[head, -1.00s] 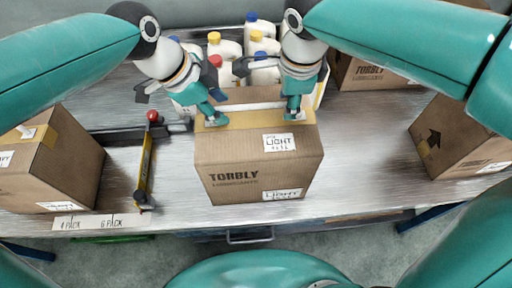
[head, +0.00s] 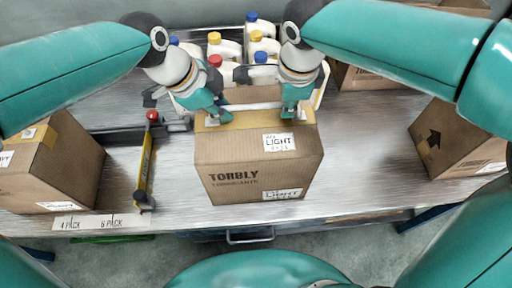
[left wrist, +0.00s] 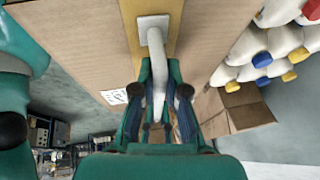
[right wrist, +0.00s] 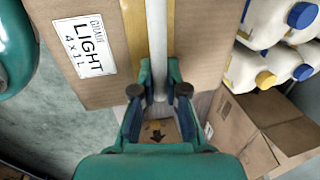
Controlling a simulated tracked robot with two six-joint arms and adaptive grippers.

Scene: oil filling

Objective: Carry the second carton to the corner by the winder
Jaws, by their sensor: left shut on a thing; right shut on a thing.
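A brown TORBLY carton (head: 258,165) with LIGHT labels stands upright at the middle of the bench's front. A white handle (head: 255,105) runs along its taped top. My left gripper (head: 222,117) is shut on the handle's left end, and my right gripper (head: 291,112) is shut on its right end. In the left wrist view the white handle (left wrist: 157,75) runs between the fingers. In the right wrist view the handle (right wrist: 157,45) also passes between the fingers, beside the LIGHT label. I cannot tell which object is the winder.
Another carton (head: 60,170) stands at the left, beside a bar with a red knob (head: 152,117). A carton (head: 465,140) stands at the right and one (head: 365,75) at the back. White bottles (head: 258,45) stand behind the held carton. Bare bench (head: 365,145) shows to its right.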

